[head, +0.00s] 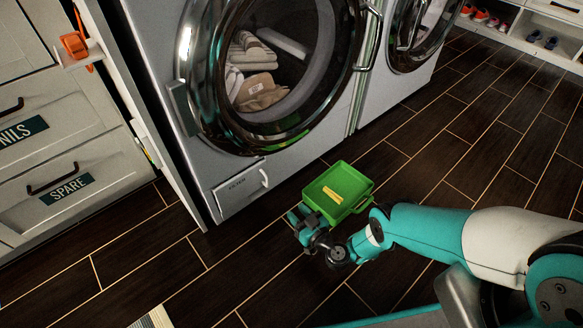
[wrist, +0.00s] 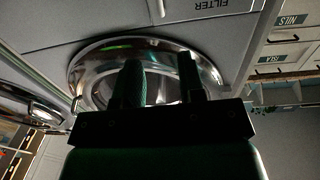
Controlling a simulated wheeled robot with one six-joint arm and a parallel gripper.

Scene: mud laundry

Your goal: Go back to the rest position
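My gripper (head: 297,214) is low in front of the washing machine, just left of the green tray in the picture. In the wrist view its two dark fingers (wrist: 160,72) stand apart with nothing between them. Behind them is the round metal rim of a washer door (wrist: 85,80). My teal and white arm reaches in from the right of the head view. Part of my wrist overlaps the tray's lower edge; I cannot tell whether they touch.
A green tray (head: 345,181) with a yellow label-like piece (head: 332,195) appears to rest on the dark plank floor. The washer (head: 186,88) holds folded cloth (head: 258,92). Drawers (head: 70,190) stand left and a shoe shelf (head: 547,50) far right. Floor (head: 470,150) at right is clear.

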